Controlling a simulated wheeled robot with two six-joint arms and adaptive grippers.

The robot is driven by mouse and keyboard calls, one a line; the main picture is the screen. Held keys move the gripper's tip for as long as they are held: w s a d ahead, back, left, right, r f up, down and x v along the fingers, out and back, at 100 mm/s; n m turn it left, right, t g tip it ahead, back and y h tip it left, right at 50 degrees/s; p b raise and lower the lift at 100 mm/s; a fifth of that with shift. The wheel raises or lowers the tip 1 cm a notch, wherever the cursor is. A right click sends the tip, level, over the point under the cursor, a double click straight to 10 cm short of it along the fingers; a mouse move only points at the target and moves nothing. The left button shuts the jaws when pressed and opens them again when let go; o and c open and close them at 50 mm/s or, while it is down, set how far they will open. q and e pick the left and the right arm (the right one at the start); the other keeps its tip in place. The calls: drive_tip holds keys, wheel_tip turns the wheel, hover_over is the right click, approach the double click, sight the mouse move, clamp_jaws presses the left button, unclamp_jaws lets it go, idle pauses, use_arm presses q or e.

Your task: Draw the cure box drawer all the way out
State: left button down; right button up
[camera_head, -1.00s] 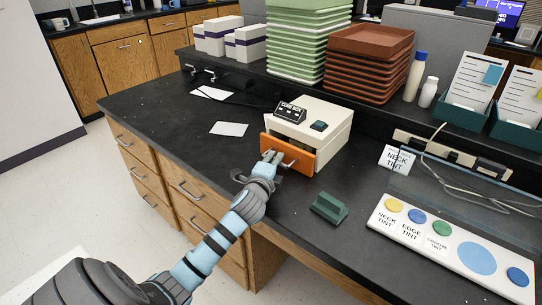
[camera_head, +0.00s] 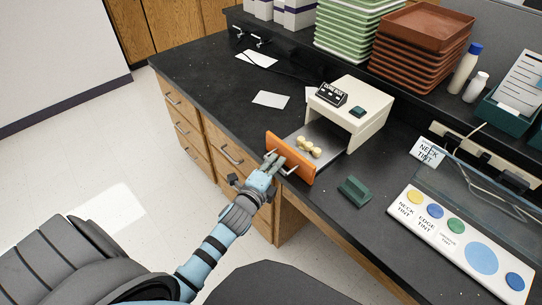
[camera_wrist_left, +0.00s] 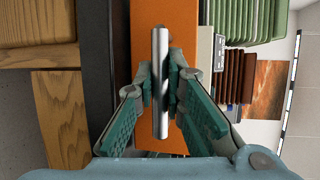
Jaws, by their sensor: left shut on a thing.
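The cure box (camera_head: 352,108) is a cream box with a black label on top, standing on the black bench. Its drawer, with an orange front (camera_head: 291,158) and a grey tray (camera_head: 325,133), is pulled well out toward the bench's front edge. Several small cream-coloured pieces (camera_head: 308,147) lie in the tray. My left gripper (camera_head: 273,162) is at the drawer front, shut on the silver handle bar (camera_wrist_left: 160,82). In the left wrist view, the left fingers (camera_wrist_left: 159,88) close on both sides of the bar, with the orange front behind it. The right gripper is not seen.
A green block (camera_head: 354,190) sits on the bench right of the drawer. Green trays (camera_head: 350,30) and brown trays (camera_head: 418,45) are stacked behind.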

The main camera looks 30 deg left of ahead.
use_arm(q)
drive_tip(key=c, duration=1.7)
unclamp_jaws()
drive_tip(key=shift+o, duration=0.2)
drive_tip(key=s+d+r, duration=0.1)
drive_tip(key=s+r, duration=0.1)
drive_tip(key=s, duration=0.9)
drive_tip(key=shift+s, duration=0.4)
drive_tip(key=shift+d, duration=0.1)
